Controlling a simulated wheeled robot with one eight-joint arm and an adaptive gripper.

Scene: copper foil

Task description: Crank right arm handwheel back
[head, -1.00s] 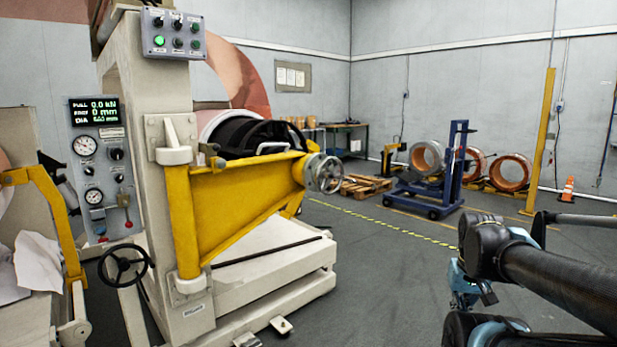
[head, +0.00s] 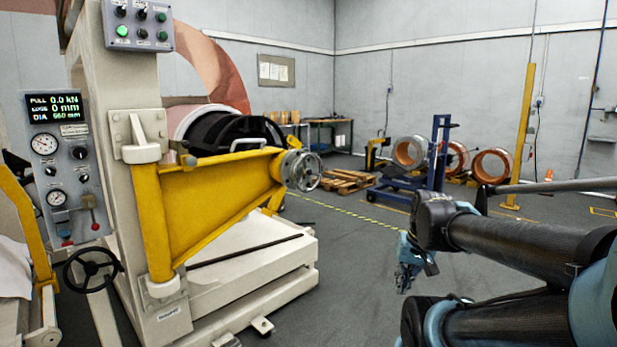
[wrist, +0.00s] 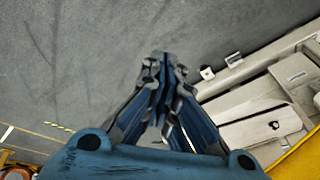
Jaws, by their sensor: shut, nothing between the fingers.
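The metal handwheel (head: 301,170) sits at the free right end of the yellow swing arm (head: 205,205) in the head view. The arm is hinged on the cream machine column. My gripper (head: 405,278) hangs to the right of the handwheel and lower, apart from it, partly hidden by my own arm. In the wrist view my gripper (wrist: 163,65) points over bare grey floor, its blue fingers drawn together and empty. The wheel is not clearly seen in the wrist view.
The cream machine base (head: 245,285) extends below the yellow arm, with small feet on the floor. A black handwheel (head: 92,270) is at the left. A blue trolley (head: 420,180), a wooden pallet (head: 347,181) and copper coils (head: 490,165) stand behind. Floor between is clear.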

